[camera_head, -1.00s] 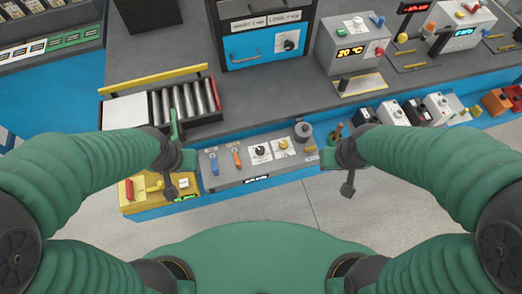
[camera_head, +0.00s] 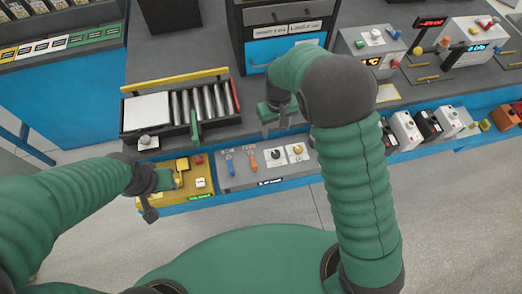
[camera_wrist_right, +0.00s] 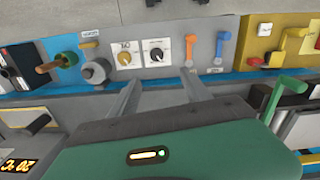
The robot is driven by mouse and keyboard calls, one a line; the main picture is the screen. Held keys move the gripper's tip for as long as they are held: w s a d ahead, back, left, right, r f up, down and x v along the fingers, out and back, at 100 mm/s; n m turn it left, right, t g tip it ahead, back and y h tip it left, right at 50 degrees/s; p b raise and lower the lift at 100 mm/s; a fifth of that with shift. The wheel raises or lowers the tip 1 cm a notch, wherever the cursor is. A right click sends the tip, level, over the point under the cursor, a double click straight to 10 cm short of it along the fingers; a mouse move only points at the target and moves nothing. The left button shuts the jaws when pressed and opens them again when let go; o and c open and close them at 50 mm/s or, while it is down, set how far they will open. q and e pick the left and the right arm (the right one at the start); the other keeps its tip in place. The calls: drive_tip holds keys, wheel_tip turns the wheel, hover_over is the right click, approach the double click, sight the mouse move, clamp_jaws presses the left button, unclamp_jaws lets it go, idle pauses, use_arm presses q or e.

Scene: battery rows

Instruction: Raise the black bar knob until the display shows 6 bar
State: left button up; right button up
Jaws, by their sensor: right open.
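The black knob (camera_head: 275,155) sits on a white plate on the grey front panel (camera_head: 240,181). It also shows in the right wrist view (camera_wrist_right: 157,54), beside a yellow knob (camera_wrist_right: 124,58) on a like plate. My right gripper (camera_head: 280,120) is just behind the panel in the head view, above the bench edge. In the wrist view its two fingers (camera_wrist_right: 160,79) are apart and empty, pointing toward the black knob without touching it. A small dark display (camera_head: 270,181) is on the panel's front; its text is too small to read. My left gripper (camera_head: 162,196) is by the yellow box.
A blue lever (camera_head: 229,161) and an orange lever (camera_head: 252,160) stand left of the knobs. The yellow box (camera_head: 190,180) with a red button is further left. A roller tray (camera_head: 180,128) lies behind. Boxes (camera_head: 405,130) line the bench's right edge.

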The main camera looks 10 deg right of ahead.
wheel_tip(320, 180, down, 3)
drive_tip(key=p, duration=0.1)
hover_over(275, 153)
drive_tip(key=d, duration=0.1)
wheel_tip(275, 153, down, 9)
drive_tip(key=shift+f, duration=0.1)
drive_tip(key=f, duration=0.2)
drive_tip(key=a+f, duration=0.1)
drive_tip(key=shift+f+p, duration=0.3)
drive_tip(key=shift+f, duration=0.05)
drive_tip(key=shift+a+f, duration=0.2)
drive_tip(key=shift+d, duration=0.35)
drive_tip(key=c, duration=0.3)
drive_tip(key=shift+d, duration=0.15)
drive_tip(key=c, duration=0.5)
clamp_jaws()
use_arm(q)
drive_tip(key=shift+s+d+r, duration=0.1)
drive_tip(key=shift+d+r, duration=0.2)
drive_tip(key=shift+r, duration=0.6)
use_arm(e)
drive_tip(key=shift+a, duration=0.3)
